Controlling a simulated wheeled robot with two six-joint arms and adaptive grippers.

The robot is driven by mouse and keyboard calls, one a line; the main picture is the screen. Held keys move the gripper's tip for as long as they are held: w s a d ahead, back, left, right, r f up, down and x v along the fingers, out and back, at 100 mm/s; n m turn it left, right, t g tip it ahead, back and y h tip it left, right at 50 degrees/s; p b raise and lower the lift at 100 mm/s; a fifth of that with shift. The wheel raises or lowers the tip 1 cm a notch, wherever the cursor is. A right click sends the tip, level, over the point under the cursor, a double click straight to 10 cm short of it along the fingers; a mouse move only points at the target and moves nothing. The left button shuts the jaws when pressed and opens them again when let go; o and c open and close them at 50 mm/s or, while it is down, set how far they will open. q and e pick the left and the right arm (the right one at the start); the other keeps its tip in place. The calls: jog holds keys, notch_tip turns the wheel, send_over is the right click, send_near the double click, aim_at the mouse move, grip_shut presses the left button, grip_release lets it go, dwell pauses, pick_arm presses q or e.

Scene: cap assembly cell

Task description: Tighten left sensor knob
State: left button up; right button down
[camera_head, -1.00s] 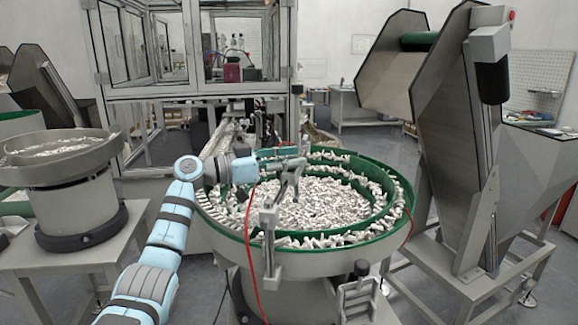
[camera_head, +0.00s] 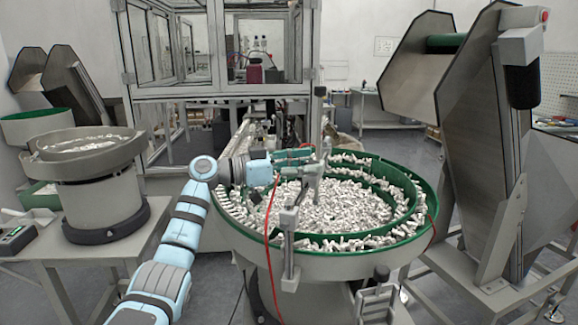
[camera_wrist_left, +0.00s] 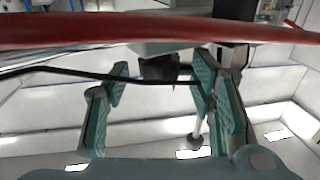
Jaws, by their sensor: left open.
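My left gripper (camera_head: 300,156) reaches in from the left over the near-left part of the bowl feeder (camera_head: 345,268), beside upright sensor posts. In the left wrist view, its teal-padded fingers (camera_wrist_left: 165,100) are open. A dark knob-like part (camera_wrist_left: 158,70) shows between and beyond them, apart from the pads as far as I can tell. A grey clamp on a post (camera_head: 289,220) stands at the bowl's near rim. The sensor knob is too small to make out in the head view. My right gripper is not in view.
A red cable (camera_head: 268,230) hangs down by the near post and crosses close in front of the left wrist camera (camera_wrist_left: 160,32). A thin black cable (camera_wrist_left: 70,74) also crosses. A second bowl feeder (camera_head: 95,185) stands left. A tall hopper (camera_head: 490,150) stands right.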

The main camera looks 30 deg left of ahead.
pick_arm(q)
jog(key=v, duration=1)
jog(key=shift+s+a, duration=0.15)
